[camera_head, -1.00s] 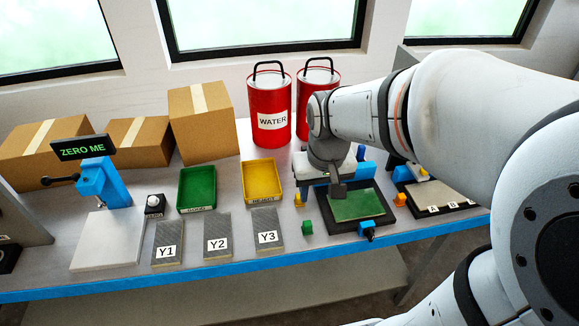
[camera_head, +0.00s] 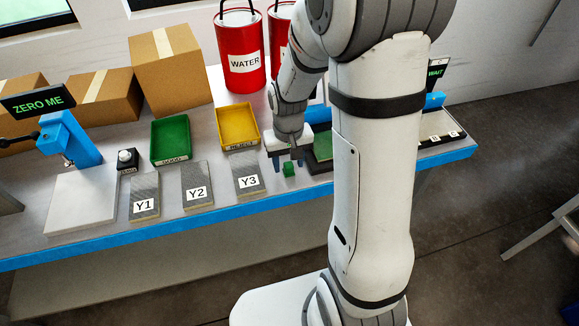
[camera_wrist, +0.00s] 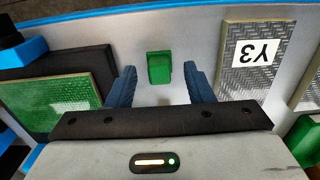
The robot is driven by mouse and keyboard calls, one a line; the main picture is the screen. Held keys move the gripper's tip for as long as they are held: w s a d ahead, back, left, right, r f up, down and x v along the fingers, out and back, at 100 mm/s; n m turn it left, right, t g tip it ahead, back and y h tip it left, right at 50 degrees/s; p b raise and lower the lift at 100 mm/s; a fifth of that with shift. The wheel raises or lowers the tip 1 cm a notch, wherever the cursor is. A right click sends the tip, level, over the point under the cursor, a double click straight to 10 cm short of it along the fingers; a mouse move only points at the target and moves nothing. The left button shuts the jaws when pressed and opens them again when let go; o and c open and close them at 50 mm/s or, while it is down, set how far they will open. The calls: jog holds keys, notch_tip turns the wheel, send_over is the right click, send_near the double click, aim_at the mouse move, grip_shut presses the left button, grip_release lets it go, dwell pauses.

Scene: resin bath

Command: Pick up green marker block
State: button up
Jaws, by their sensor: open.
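The green marker block (camera_head: 289,169) stands on the table just right of the Y3 plate. In the wrist view the green marker block (camera_wrist: 159,68) lies between and a little beyond the tips of my two blue fingers, with bare table around it. My gripper (camera_wrist: 159,80) is open and empty, and no finger touches the block. In the head view my gripper (camera_head: 285,160) hangs close above and behind the block, with its fingers partly hard to make out.
The Y3 plate (camera_head: 249,182) lies left of the block. A dark tray with a green plate (camera_head: 323,147) stands to the right, partly hidden by my arm. Green (camera_head: 170,158) and yellow (camera_head: 256,132) trays stand behind. The table's blue front edge (camera_head: 220,215) is near.

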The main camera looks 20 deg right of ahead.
jog(key=shift+f, duration=0.85)
jog(key=shift+c, duration=0.2)
jog(key=c, duration=0.9)
